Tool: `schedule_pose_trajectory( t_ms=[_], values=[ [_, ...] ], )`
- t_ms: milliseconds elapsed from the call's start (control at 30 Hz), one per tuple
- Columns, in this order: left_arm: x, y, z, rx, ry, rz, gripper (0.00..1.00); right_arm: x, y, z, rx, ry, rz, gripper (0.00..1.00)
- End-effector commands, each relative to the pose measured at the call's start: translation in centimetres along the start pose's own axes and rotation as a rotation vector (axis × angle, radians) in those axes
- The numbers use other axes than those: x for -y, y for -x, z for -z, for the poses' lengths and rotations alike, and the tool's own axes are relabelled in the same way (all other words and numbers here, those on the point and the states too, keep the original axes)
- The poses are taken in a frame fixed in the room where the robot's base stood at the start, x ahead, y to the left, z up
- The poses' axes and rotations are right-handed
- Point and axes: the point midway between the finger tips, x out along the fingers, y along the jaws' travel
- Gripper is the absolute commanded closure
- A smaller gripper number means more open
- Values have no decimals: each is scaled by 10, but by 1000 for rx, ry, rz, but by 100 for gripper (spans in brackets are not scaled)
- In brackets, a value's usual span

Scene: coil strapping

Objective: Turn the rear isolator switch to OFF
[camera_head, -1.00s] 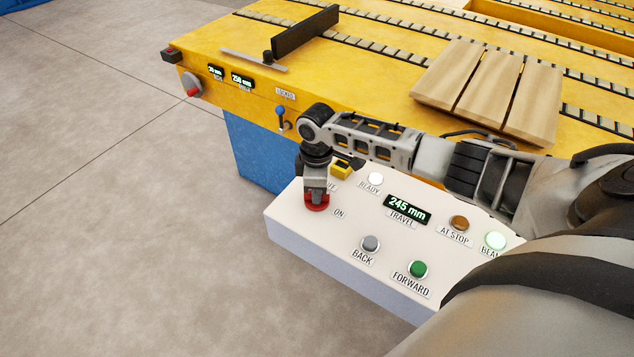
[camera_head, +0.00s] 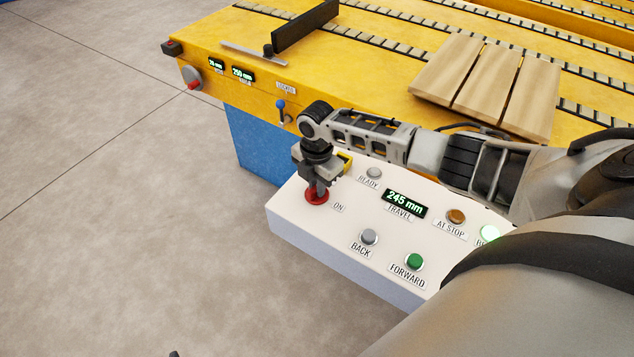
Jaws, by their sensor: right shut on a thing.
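A red rotary switch (camera_head: 313,198) sits at the left end of the white control panel (camera_head: 300,232), beside an ON label (camera_head: 338,207). My right gripper (camera_head: 319,192) reaches down onto it and is shut on its handle. The gripper hides most of the handle and the label behind it, so I cannot read the exact switch position. A yellow piece (camera_head: 345,163) shows partly behind the gripper. My left gripper does not show clearly; only a small dark tip cuts the bottom edge of the picture.
The panel carries a dull READY lamp (camera_head: 374,173), a 245 mm display (camera_head: 405,203), a grey BACK button (camera_head: 369,237) and a green FORWARD button (camera_head: 413,262). Behind stands a yellow table (camera_head: 330,80) with wooden boards (camera_head: 487,85) and a red-knobbed control (camera_head: 192,78).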

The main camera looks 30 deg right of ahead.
Motion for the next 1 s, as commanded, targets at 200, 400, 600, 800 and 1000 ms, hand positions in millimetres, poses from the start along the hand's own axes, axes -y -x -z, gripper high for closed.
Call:
schedule_pose_trajectory(
  t_ms=[200, 400, 600, 800, 1000],
  values=[
    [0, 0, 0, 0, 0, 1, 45, 0, 0, 1, -3, 108, -1, 100],
    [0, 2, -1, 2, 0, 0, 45, 0, 0, 1, -4, 159, -1, 100],
    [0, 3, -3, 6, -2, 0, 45, 0, 0, 1, -4, 173, -1, 100],
    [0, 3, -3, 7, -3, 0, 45, 0, 0, 2, -4, 174, -1, 100],
    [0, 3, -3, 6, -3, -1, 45, 0, 0, 1, -4, 174, -1, 65]
  ],
)
